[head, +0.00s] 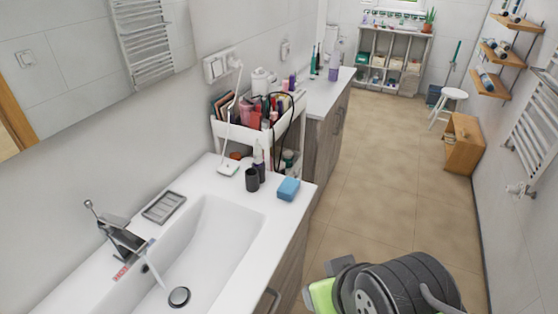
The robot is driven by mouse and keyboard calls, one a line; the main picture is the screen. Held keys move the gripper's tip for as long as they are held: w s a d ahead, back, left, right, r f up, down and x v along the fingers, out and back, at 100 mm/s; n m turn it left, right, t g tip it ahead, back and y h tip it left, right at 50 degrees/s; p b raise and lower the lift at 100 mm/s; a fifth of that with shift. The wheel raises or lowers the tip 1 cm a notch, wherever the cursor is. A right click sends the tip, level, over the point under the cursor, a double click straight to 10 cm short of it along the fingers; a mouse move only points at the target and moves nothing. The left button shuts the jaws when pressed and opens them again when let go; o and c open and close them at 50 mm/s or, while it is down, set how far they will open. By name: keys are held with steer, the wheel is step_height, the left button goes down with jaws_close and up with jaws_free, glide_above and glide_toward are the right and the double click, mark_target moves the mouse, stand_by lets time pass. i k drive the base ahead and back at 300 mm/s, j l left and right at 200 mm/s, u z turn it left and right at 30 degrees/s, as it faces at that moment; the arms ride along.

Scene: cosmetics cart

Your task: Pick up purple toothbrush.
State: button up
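I cannot clearly make out a purple toothbrush. A dark cup (261,171) stands on the white sink counter (225,187) near its far end, with slim light and reddish items (258,153) upright in it. They are too small to tell apart. A second dark cup (252,180) stands just in front of it. Small purple items (291,80) show at the top of the white cart (230,130). My arm, black and ribbed with a green part, shows at the bottom right. My gripper's fingers are not in view.
A basin (205,245), a faucet (122,236) and a grey soap dish (164,207) are nearer. A purple bottle (334,66) stands on the far counter. A stool (450,100) is farther back.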

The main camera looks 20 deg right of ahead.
mark_target(257, 155)
steer(key=i+l+u, duration=0.2)
steer(key=l+u, duration=0.2)
steer(key=i+l+u, duration=0.15)
steer(key=l+u, duration=0.15)
steer(key=u, duration=0.15)
steer(key=i+l+u, duration=0.1)
steer(key=l+u, duration=1.15)
steer(key=k+l, duration=0.05)
steer(key=l, duration=0.05)
